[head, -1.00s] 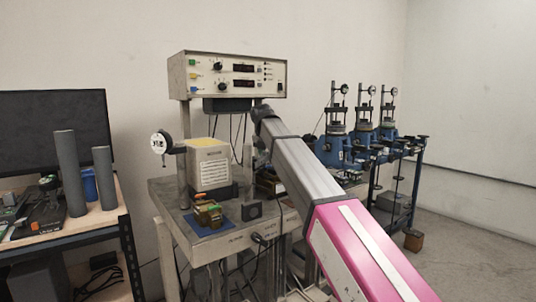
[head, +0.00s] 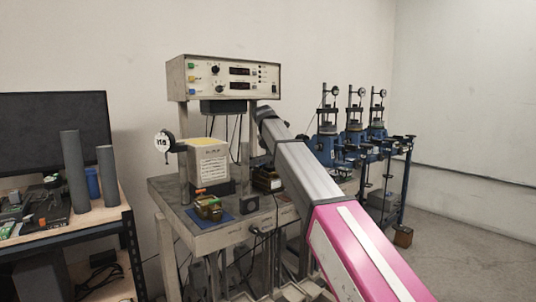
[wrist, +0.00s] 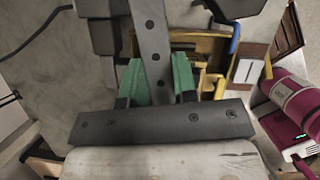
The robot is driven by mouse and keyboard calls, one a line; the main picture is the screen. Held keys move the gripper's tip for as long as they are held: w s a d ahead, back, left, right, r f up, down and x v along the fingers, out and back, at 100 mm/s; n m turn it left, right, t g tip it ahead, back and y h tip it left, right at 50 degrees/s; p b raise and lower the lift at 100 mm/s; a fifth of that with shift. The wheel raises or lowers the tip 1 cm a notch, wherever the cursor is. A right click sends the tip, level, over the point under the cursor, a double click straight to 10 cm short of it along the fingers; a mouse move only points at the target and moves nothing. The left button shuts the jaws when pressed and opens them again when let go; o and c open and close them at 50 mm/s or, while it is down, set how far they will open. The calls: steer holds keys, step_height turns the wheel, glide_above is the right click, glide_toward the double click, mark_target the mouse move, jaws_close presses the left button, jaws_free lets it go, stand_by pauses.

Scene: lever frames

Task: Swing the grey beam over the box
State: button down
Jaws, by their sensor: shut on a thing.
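The grey beam (wrist: 152,40) is a flat bar with round holes, running up the middle of the wrist view. My gripper (wrist: 158,82) has green fingers on either side of the beam and is shut on it. In the head view my arm covers the gripper and I cannot make out the beam. A pale box (head: 209,164) with a yellow top stands upright on the bench, left of my arm's far end. I cannot tell whether any of the beam is above it.
A grey bench (head: 215,236) carries an instrument panel (head: 223,77) on posts, a round dial (head: 163,143) and a small coloured block (head: 208,207) on a blue mat. Yellow framework (wrist: 207,50) is close to the gripper, with a magenta cylinder (wrist: 296,98) at right.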

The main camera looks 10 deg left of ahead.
steer(key=shift+s+d+m+g+h, duration=0.35)
steer(key=shift+s+d+m, duration=0.5)
steer(key=shift+d+m, duration=0.35)
steer(key=c, duration=0.9)
jaws_free()
steer(key=v, duration=1)
steer(key=shift+s+a+r, duration=0.15)
steer(key=shift+s+r, duration=0.1)
steer(key=shift+r, duration=0.1)
